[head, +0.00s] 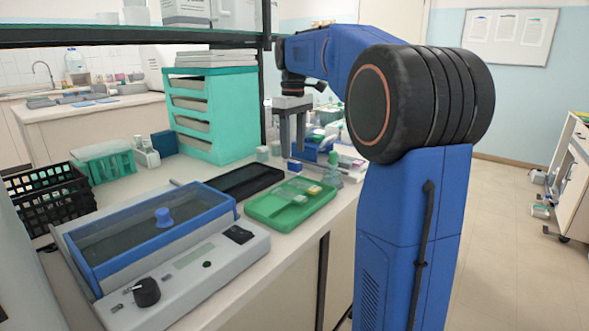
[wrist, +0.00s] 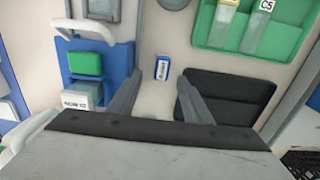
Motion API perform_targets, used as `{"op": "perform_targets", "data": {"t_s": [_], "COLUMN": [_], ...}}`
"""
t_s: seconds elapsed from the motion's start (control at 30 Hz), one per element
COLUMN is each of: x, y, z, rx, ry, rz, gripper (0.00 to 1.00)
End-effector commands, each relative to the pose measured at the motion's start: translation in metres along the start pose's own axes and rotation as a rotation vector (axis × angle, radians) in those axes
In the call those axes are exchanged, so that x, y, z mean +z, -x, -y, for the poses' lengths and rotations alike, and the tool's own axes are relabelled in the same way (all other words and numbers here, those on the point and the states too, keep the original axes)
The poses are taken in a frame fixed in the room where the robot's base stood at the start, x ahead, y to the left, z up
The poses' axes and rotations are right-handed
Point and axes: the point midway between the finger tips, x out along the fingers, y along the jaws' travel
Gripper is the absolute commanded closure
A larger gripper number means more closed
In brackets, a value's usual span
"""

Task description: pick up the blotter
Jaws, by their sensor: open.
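My gripper (head: 292,152) hangs fingers-down over the back of the counter, open and empty. In the wrist view the two fingers (wrist: 156,78) stand well apart. A small blue-and-white labelled block (wrist: 162,67) lies on the counter, seen between the fingertips and a little past them; nothing grips it. I cannot tell for sure whether it is the blotter. In the wrist view, a blue holder (wrist: 62,60) with a green block (wrist: 85,64) and a white labelled box (wrist: 82,95) stands left of the fingers.
A black tray (head: 240,181) lies on the counter; in the wrist view it is by the right finger. A green tray (head: 270,208) with slides lies in front of it. A teal drawer rack (head: 235,115) stands behind, and a blue-lidded machine (head: 195,270) at front left.

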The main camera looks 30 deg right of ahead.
Motion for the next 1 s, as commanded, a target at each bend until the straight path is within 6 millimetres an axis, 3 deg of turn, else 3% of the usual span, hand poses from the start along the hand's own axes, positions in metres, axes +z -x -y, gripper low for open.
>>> {"op": "perform_targets", "data": {"t_s": [0.43,0.77,0.9,0.93,1.0], "x": [0.007,0.007,0.007,0.007,0.007], "y": [-0.047,-0.053,-0.053,-0.053,-0.053], "z": [0.003,0.003,0.003,0.003,0.003], "rx": [-0.001,0.0,0.0,0.0,0.0], "ry": [0.0,0.0,0.0,0.0,0.0], "rz": [0.001,-0.001,0.0,0.0,0.0], "gripper": [0.55,0.55,0.88,0.93,0.93]}}
